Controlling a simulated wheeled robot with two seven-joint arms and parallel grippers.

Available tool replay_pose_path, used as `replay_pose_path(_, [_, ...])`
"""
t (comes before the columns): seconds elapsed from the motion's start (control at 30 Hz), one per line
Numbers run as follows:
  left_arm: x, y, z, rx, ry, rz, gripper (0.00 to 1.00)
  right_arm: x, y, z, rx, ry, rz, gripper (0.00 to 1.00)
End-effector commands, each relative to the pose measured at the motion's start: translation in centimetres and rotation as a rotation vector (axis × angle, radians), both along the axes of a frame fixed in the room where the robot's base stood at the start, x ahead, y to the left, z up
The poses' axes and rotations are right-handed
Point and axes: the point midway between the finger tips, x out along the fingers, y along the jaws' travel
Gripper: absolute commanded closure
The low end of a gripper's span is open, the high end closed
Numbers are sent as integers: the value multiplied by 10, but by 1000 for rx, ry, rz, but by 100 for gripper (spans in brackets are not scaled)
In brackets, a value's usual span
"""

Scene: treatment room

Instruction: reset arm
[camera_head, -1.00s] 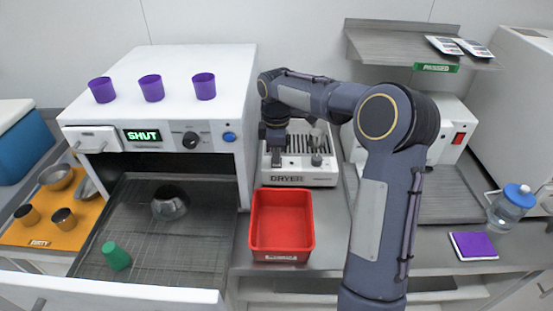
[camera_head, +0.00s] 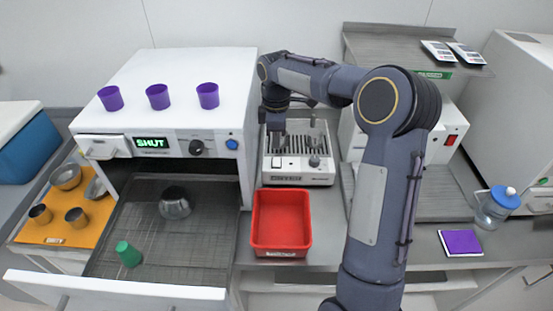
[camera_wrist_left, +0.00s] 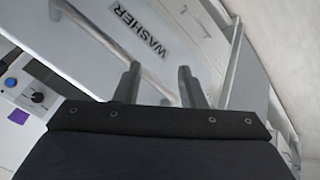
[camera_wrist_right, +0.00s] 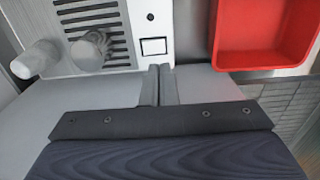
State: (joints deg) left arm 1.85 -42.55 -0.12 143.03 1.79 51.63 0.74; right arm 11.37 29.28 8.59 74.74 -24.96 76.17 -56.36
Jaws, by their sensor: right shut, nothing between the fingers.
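My right arm comes up from the bottom right in the head view and bends over toward the dryer (camera_head: 300,177). My right gripper (camera_head: 276,142) hangs above the left part of the dryer. In the right wrist view its two fingers (camera_wrist_right: 159,85) are together with nothing between them. My left gripper does not show in the head view. In the left wrist view its fingers (camera_wrist_left: 157,85) stand apart and empty, in front of a panel labelled WASHER (camera_wrist_left: 140,35) with a bar handle.
A red bin (camera_head: 281,250) stands before the dryer. At left, the washer's drawer (camera_head: 150,225) is out, holding a steel bowl (camera_head: 175,204) and a green cup (camera_head: 128,254). Several purple cups (camera_head: 158,97) stand on top. A purple pad (camera_head: 460,242) and a jar (camera_head: 493,207) lie right.

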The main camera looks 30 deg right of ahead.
Motion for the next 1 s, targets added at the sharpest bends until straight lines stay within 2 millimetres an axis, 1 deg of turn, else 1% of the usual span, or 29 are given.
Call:
replay_pose_path(0.33, [0,0,0,0,0,0,64,-2,1,2,1,-4,-7,100])
replay_pose_path(0.37, [0,0,0,0,0,0,64,-4,1,4,3,-9,-15,100])
replay_pose_path(0.47, [0,0,0,0,0,0,64,-20,5,19,16,-37,-71,100])
replay_pose_path(0.57, [0,0,0,0,0,0,64,-51,15,40,47,-84,-175,100])
replay_pose_path(0.6, [0,0,0,0,0,0,64,-66,19,47,64,-105,-228,100])
replay_pose_path(0.73, [0,0,0,0,0,0,64,-117,36,64,140,-164,-411,100])
replay_pose_path(0.77, [0,0,0,0,0,0,64,-129,40,66,159,-177,-454,100])
replay_pose_path(0.8, [0,0,0,0,0,0,64,-145,45,68,187,-192,-511,100])
replay_pose_path(0.87, [0,0,0,0,0,0,64,-169,54,68,232,-213,-599,100])
replay_pose_path(0.9, [0,0,0,0,0,0,64,-185,60,67,265,-224,-657,100])
replay_pose_path(1.0, [0,0,0,0,0,0,64,-221,76,60,353,-247,-802,100])
